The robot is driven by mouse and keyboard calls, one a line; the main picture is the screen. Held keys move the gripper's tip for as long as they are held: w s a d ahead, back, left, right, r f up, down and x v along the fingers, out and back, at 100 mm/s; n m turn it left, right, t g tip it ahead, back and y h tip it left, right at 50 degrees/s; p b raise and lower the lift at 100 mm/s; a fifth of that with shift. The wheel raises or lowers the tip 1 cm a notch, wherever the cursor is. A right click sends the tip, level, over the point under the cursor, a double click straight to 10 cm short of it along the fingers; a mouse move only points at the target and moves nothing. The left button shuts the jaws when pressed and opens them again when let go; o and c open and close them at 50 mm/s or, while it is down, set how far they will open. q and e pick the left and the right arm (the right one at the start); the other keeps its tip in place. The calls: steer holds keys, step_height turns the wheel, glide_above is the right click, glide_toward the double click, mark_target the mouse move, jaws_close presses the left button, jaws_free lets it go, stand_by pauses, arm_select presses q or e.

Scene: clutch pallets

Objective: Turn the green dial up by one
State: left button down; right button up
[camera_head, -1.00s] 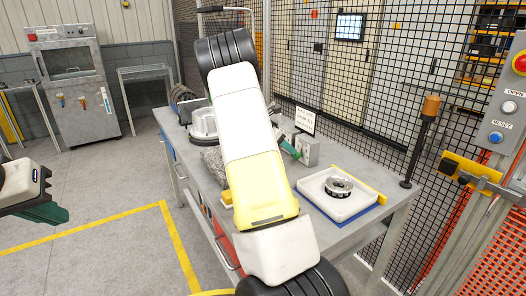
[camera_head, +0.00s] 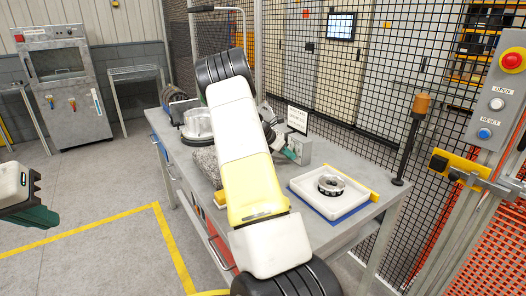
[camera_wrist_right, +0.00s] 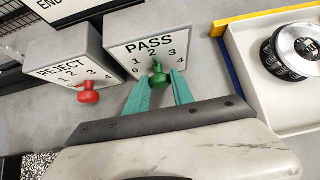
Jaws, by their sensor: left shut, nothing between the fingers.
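The green dial (camera_wrist_right: 158,79) sits on the front of the grey PASS box (camera_wrist_right: 118,40), under a printed scale from 0 to 4. I cannot tell its exact setting. My right gripper (camera_wrist_right: 161,84) is open, its two green fingers on either side of the dial; I cannot tell whether they touch it. In the head view the box (camera_head: 299,150) stands on the bench, and my right arm hides most of that gripper. My left gripper (camera_head: 42,216) is shut and empty at the left edge, away from the bench.
A REJECT box with a red dial (camera_wrist_right: 88,93) stands left of the PASS box. A white tray (camera_head: 306,196) holding a round part (camera_head: 331,185) lies to the right on the bench. A tall post (camera_head: 411,140) and mesh fence stand behind.

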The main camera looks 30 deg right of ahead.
jaws_close()
steer(key=shift+s, duration=0.1)
steer(key=m+t, duration=0.1)
steer(key=t, duration=0.2)
steer(key=shift+s+a+f+m, duration=0.1)
steer(key=shift+s+m, duration=0.1)
steer(key=shift+m, duration=0.2)
steer(key=shift+s+m+t, duration=0.2)
steer(key=shift+m+t, duration=0.3)
steer(key=shift+t, duration=0.5)
steer(key=shift+m+t, duration=0.5)
steer(key=shift+t, duration=0.4)
steer(key=o, duration=1)
jaws_free()
steer(key=shift+f, duration=0.1)
